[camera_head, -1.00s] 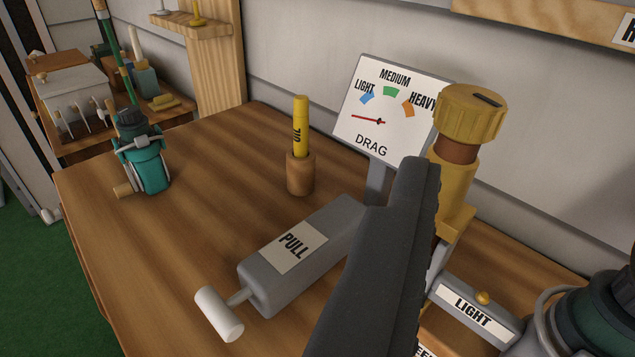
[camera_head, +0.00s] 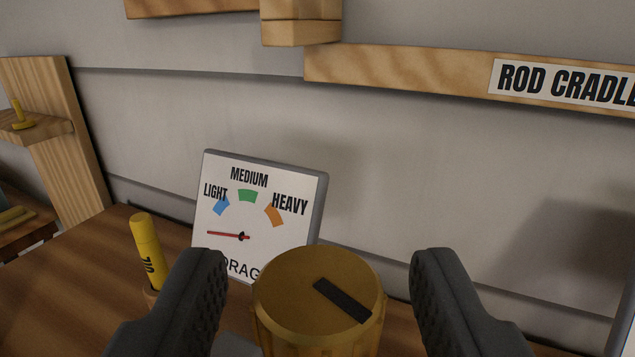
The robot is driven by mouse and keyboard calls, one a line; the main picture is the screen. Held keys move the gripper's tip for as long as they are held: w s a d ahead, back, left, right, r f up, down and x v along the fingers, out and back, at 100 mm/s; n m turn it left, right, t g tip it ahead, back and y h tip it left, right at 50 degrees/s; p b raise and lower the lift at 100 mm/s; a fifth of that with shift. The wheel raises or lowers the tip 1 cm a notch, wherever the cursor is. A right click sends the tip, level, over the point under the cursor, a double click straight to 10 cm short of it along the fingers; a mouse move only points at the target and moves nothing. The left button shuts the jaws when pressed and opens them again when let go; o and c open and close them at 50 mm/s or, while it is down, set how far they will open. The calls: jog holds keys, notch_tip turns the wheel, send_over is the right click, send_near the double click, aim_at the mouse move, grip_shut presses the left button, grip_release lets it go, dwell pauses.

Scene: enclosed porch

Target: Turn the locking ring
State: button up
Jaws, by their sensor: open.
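The locking ring looks to be the round ribbed yellow cap (camera_head: 285,287) at the bottom middle of the view, with a dark slanted bar on its flat top. My gripper (camera_head: 319,285) is open, with one dark finger on each side of the cap. A narrow gap shows at the left finger and a wider one at the right, so the cap sits nearer the left finger. The cap's lower part and what it sits on are out of view. The drag gauge (camera_head: 262,200) stands behind it, its red needle pointing left, below the blue LIGHT mark.
A yellow oil tube (camera_head: 147,250) stands on the wooden bench (camera_head: 75,290) left of my gripper. The grey wall (camera_head: 420,180) is behind, with a wooden ROD CRADLE rail (camera_head: 420,80) above. A wooden post with a shelf (camera_head: 60,130) stands at the left.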

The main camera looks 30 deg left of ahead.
aim_at(317, 268)
jog(key=shift+x, duration=1.65)
